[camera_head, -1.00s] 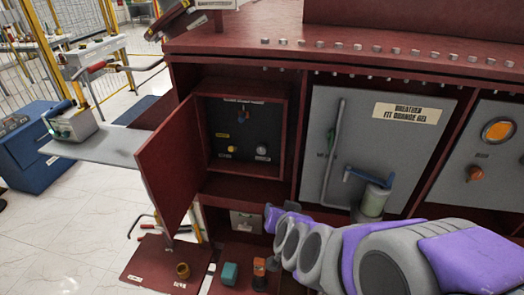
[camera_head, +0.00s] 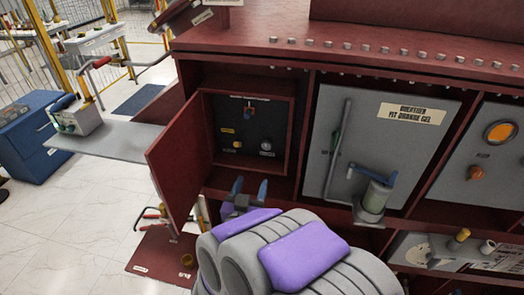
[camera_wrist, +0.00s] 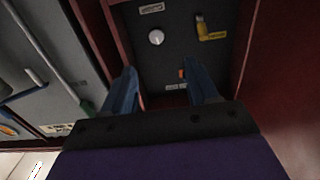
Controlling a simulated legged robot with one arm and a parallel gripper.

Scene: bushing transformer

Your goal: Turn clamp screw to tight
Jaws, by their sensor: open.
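An open red box (camera_head: 291,130) in the cabinet holds a dark panel (camera_head: 250,118). On the panel are a yellow handle (camera_head: 237,145), a round pale knob (camera_head: 266,147) and a small orange part (camera_head: 248,111) near the top. My gripper (camera_head: 249,188) is open and empty, just below and in front of the box.
The red door (camera_head: 182,155) stands open at the left of the box. A grey shelf (camera_head: 105,140) with tools juts out at the left.

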